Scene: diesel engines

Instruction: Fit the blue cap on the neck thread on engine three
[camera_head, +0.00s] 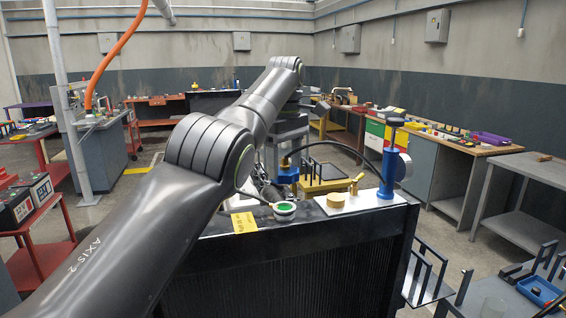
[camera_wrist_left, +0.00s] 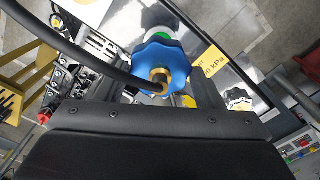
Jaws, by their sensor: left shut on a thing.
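The blue cap (camera_wrist_left: 158,62) is lobed, with a brass fitting and a black hose in its middle. My left gripper (camera_wrist_left: 160,92) is shut on it, with dark fingers on both sides. In the head view the cap (camera_head: 287,174) hangs below the wrist, and my left arm crosses most of the picture. A white-rimmed neck with green inside (camera_head: 284,209) stands on the black radiator top, a little below the cap in the picture. In the wrist view the cap covers most of the neck, so I cannot tell whether they touch. My right gripper is out of view.
A yellow label (camera_head: 243,222) lies left of the neck. A yellow tray (camera_head: 324,185) stands behind. Benches line the walls, with open floor between.

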